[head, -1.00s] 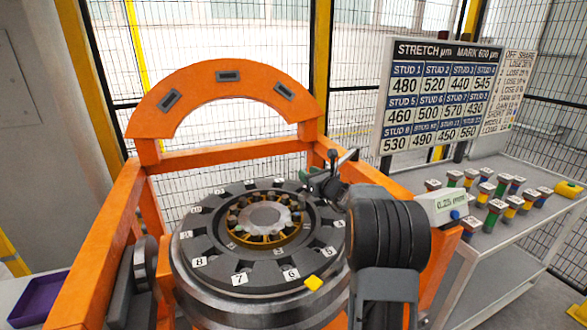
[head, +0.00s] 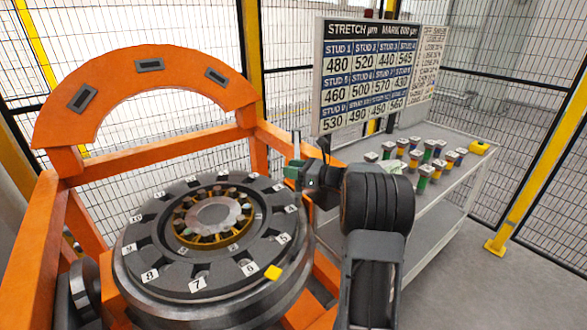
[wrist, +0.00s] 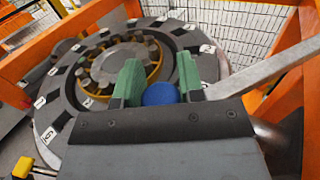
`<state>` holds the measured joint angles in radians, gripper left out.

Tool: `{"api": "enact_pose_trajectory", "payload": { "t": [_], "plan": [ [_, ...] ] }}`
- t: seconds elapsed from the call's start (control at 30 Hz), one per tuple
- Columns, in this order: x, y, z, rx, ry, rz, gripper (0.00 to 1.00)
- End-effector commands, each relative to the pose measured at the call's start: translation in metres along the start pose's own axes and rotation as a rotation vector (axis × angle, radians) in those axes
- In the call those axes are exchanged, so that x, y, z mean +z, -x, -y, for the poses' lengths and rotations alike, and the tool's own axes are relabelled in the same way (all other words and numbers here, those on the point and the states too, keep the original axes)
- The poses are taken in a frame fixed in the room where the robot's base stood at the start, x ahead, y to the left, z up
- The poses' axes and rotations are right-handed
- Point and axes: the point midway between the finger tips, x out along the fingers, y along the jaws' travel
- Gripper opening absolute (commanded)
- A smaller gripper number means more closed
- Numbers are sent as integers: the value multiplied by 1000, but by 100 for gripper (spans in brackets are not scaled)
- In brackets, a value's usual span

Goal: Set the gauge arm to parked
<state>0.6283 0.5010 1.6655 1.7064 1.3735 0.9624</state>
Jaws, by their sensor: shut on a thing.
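My gripper (head: 302,174) is at the far right edge of the numbered ring (head: 160,296) in the head view. In the wrist view its green fingers (wrist: 158,82) are closed on a round blue knob (wrist: 160,94). A flat silver bar, which looks like the gauge arm (wrist: 262,70), runs from beside the fingers up to the right. Its join to the knob is hidden by my gripper. The bar's far end runs out of the wrist view. My own dark arm covers part of the gauge area in the head view.
An orange frame (head: 150,157) with an arch surrounds the ring. A grey bench (head: 455,205) with several coloured studs stands right, below a number board (head: 366,70). Mesh fencing closes the back.

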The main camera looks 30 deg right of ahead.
Motion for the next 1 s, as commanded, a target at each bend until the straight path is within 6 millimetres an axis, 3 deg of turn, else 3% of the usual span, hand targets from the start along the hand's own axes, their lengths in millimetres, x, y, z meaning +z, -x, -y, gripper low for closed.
{"api": "enact_pose_trajectory", "payload": {
  "t": [0.1, 0.13, 0.37, 0.73, 1.0],
  "plan": [
    [1, 0, 0, 0, 2, 1, 0],
    [1, 0, 0, -1, 2, 1, 36],
    [0, 1, 1, -3, 1, 1, 58],
    [0, 10, 1, -5, 2, 0, 58],
    [-1, 61, 1, -7, 2, 1, 58]
  ]
}}
